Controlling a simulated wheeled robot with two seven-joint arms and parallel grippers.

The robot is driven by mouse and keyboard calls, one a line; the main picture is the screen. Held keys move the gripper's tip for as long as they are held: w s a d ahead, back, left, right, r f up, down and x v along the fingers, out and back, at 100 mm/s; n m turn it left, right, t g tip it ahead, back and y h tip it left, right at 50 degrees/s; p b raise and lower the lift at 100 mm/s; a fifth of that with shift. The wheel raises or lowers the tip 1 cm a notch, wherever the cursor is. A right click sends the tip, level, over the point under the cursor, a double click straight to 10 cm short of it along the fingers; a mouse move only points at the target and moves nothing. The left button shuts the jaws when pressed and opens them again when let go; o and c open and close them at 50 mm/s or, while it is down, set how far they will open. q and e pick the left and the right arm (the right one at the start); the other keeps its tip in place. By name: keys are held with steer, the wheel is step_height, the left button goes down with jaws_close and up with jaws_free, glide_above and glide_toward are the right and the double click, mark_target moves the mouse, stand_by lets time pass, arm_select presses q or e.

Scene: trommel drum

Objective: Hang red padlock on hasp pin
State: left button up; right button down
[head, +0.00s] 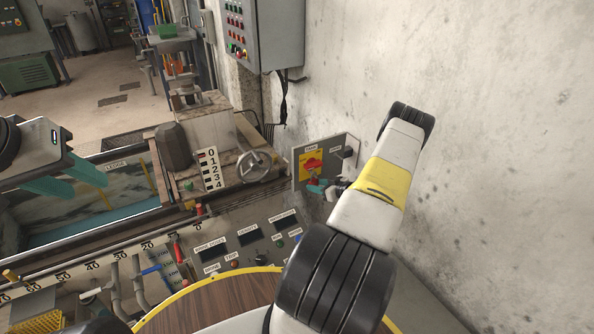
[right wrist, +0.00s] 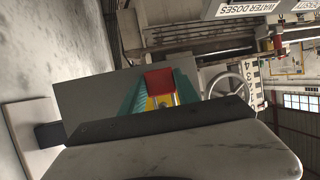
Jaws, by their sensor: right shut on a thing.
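The red padlock (right wrist: 159,78) shows as a red block between the teal fingers of my right gripper (right wrist: 160,88) in the right wrist view. The gripper is shut on it. In the head view my right gripper (head: 320,187) is at the lower part of the yellow switch plate (head: 311,160) with a red handle, on a grey panel (head: 336,157). The hasp pin cannot be made out, nor whether the padlock touches it. My left gripper (head: 88,188) is open and empty at the left, above the trough.
A handwheel (head: 254,166) and a 0-to-4 scale (head: 210,169) stand left of the panel. A control desk (head: 245,240) with buttons and displays lies below. The concrete wall (head: 500,130) is close on the right. A black box (head: 348,153) sticks out from the panel.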

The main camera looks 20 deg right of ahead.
steer(key=c, duration=0.8)
jaws_free()
steer(key=shift+s, duration=0.1)
